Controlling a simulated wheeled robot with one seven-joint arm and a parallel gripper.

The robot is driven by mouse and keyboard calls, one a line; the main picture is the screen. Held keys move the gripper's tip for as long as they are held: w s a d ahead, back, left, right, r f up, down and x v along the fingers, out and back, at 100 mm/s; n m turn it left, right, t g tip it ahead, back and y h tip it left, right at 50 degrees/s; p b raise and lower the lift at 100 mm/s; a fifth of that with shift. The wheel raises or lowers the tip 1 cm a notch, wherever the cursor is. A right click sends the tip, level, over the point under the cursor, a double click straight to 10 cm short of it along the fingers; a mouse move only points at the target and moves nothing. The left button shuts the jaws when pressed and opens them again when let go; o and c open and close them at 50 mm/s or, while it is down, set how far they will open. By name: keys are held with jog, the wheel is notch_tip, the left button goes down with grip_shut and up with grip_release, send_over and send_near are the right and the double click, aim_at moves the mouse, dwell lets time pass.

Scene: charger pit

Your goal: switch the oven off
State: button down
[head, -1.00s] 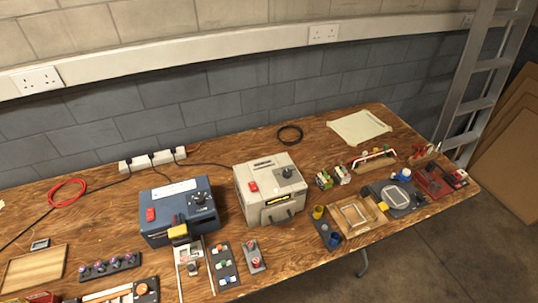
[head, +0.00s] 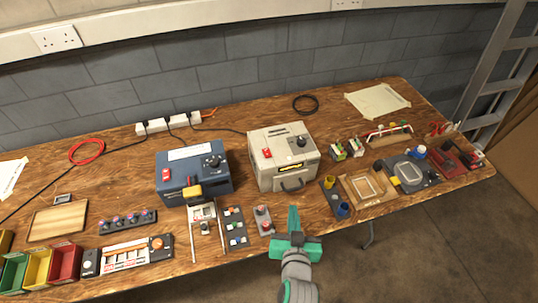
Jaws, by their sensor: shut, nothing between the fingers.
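A cream box (head: 283,160), which looks like the oven, stands at the middle of the bench. It has a red rocker switch (head: 267,153), a black dial (head: 301,141), a lit yellow strip (head: 291,168) and a dark front handle (head: 293,186). I cannot read the switch's position. My gripper (head: 293,212) is shut and empty, in front of and below the cream box at the bench's front edge, apart from it. A blue box (head: 193,174) with its own red switch (head: 166,174), dial and yellow front part stands to the left.
Small panels with knobs and buttons (head: 235,227) lie left of my gripper. A wooden frame (head: 347,187) and blue and yellow cups lie to the right. Bare bench lies between the two boxes.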

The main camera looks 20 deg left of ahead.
jog(key=w+a+r+n+g+y, duration=0.1)
jog(key=w+a+r+n+y, duration=0.1)
jog(key=w+a+r, duration=0.3)
jog(key=w+a+r+n+g+y, duration=0.1)
jog(key=w+a+r+n+y, duration=0.2)
jog(key=r, duration=0.5)
jog(key=h, duration=0.1)
send_over(271, 162)
jog(key=f, duration=0.4)
jog(key=shift+w+a, duration=0.3)
jog(key=f, duration=0.2)
jog(key=shift+s+d+f, duration=0.1)
jog(key=shift+d+f, duration=0.1)
jog(key=shift+f, duration=0.15)
jog(key=shift+s+a+f, duration=0.15)
jog(key=shift+s+f, duration=0.05)
jog(key=shift+f, duration=0.35)
jog(key=shift+d+f, duration=0.1)
jog(key=shift+d, duration=0.35)
jog(key=shift+a+f, duration=0.1)
jog(key=shift+a, duration=0.05)
